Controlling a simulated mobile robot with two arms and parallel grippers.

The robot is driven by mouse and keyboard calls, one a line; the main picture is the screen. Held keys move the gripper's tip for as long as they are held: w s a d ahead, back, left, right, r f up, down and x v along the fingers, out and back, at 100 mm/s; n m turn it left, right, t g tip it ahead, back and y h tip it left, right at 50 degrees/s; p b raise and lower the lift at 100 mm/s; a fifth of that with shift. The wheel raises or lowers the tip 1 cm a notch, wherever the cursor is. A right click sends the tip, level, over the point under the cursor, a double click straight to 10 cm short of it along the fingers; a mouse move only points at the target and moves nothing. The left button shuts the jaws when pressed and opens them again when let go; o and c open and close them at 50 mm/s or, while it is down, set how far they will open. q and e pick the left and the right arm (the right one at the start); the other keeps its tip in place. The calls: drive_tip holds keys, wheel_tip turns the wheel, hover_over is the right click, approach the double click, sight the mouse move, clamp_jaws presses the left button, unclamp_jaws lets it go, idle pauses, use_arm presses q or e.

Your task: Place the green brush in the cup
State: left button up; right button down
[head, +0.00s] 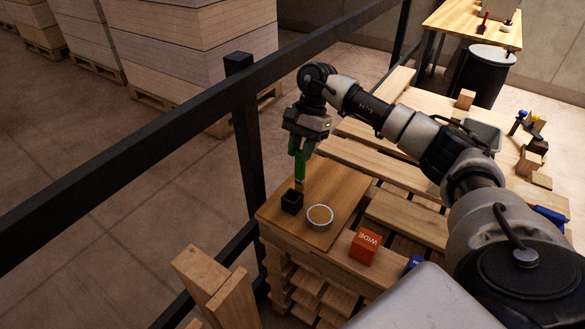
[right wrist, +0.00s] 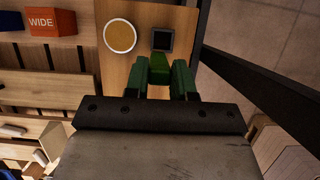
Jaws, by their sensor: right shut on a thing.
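My right gripper (head: 301,150) is shut on the green brush (right wrist: 160,66), which sits between the two dark green fingers in the right wrist view. In the head view the brush hangs down, its tan lower end just above or behind a black square cup (head: 292,201); I cannot tell whether they touch. The black cup shows in the right wrist view (right wrist: 162,40) just beyond the brush. A round white-rimmed dish (head: 320,216) with a tan inside stands to its right. I cannot tell which of these the task calls the cup. My left gripper is out of view.
Both containers stand on a wooden board (head: 338,192) at the table end. An orange block marked WIDE (head: 365,246) lies to the right. A black railing (head: 240,100) runs close behind and left of my right gripper. Wooden blocks and a grey tray (head: 484,135) lie farther off.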

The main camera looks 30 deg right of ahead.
sight(295, 161)
drive_tip(key=shift+a+f, duration=0.4)
drive_tip(key=shift+a, duration=0.3)
drive_tip(key=x, duration=0.4)
drive_tip(key=shift+w+d+f+p, duration=0.2)
drive_tip(key=shift+w+d+p, duration=0.1)
drive_tip(key=shift+w+p, duration=0.05)
drive_tip(key=shift+f, duration=0.3)
drive_tip(key=c, duration=1.4)
unclamp_jaws()
drive_tip(key=shift+f, duration=0.1)
drive_tip(key=o, duration=0.5)
drive_tip(key=shift+c, duration=0.2)
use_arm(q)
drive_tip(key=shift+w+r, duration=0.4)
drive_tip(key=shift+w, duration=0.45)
